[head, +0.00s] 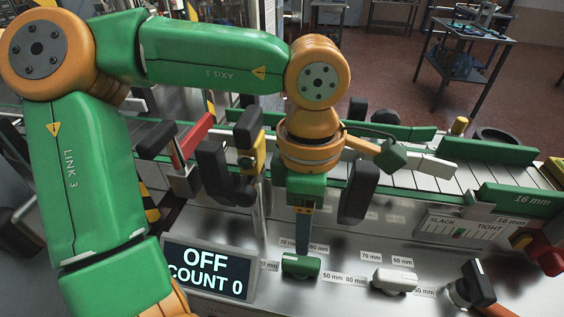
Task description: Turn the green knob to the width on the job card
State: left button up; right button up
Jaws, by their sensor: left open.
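The green knob (300,265) sits on the front panel below the conveyor, with small width labels around it. Labels reading 70 mm and 60 mm show above it, and 50 mm at its right; the label at its left is partly cut off. My left gripper (303,248) is open and points down just above and behind the knob. I see its fingers nearly edge-on and cannot tell whether they touch the knob. The knob's pointer direction is unclear. I cannot make out a job card. My right gripper does not show.
A white knob (394,279) with its own mm labels is to the right. A black-and-orange lever (476,284) and red button (546,256) are further right. A display (207,271) reads OFF, COUNT 0. The conveyor (410,179) with green rails runs behind; black pads (358,191) flank my wrist.

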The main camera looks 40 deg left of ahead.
aim_at(302, 260)
pick_arm(q)
jog(key=f, duration=0.2)
jog(key=s+f, duration=0.1)
jog(key=f, duration=0.1)
jog(key=d+f, duration=0.1)
jog(key=f, duration=0.1)
jog(key=shift+s+f, duration=0.15)
jog(key=shift+w+a+f, duration=0.1)
jog(key=shift+w+f, duration=0.1)
jog(key=shift+f, duration=0.1)
jog(key=shift+s, duration=0.1)
grip_shut()
